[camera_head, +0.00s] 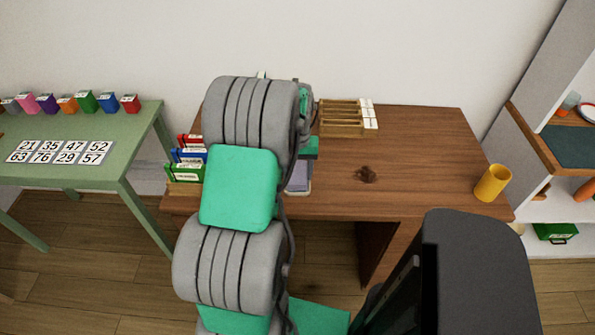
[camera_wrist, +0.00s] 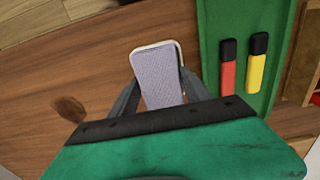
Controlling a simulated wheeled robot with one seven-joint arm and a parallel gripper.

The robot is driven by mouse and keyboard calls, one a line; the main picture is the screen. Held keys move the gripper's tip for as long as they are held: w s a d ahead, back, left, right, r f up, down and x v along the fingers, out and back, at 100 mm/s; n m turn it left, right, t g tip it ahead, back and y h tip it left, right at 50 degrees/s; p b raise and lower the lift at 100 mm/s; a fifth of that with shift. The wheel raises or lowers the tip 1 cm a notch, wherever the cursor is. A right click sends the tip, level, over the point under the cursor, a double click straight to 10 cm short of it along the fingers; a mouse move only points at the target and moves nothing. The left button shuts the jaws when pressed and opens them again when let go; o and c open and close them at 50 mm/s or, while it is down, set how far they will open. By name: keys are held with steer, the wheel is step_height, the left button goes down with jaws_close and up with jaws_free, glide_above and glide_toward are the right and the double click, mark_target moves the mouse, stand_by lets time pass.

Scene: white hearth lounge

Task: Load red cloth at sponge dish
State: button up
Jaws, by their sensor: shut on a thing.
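My gripper (camera_wrist: 160,80) is over the brown desk, its fingers on both sides of a lavender-grey rectangular pad (camera_wrist: 160,72), shut on it. A thin white rim (camera_wrist: 181,52) shows along the pad's top and right edges; it looks like a shallow dish under or behind the pad. I cannot tell whether the pad rests in it. In the head view the lavender-grey pad (camera_head: 298,177) shows partly beside my arm, which hides most of the gripper. I see no cloth that is clearly red.
A green tray (camera_wrist: 213,20) with a red marker (camera_wrist: 228,75) and a yellow marker (camera_wrist: 257,70) lies right of the gripper. Books (camera_head: 187,160), a wooden organizer (camera_head: 341,120) and a yellow cup (camera_head: 492,183) stand on the desk (camera_head: 425,145). Its middle right is clear except a dark knot-like mark.

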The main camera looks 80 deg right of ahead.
mark_target(297, 172)
steer(key=shift+r+p, duration=2.1)
steer(key=shift+r, duration=1.35)
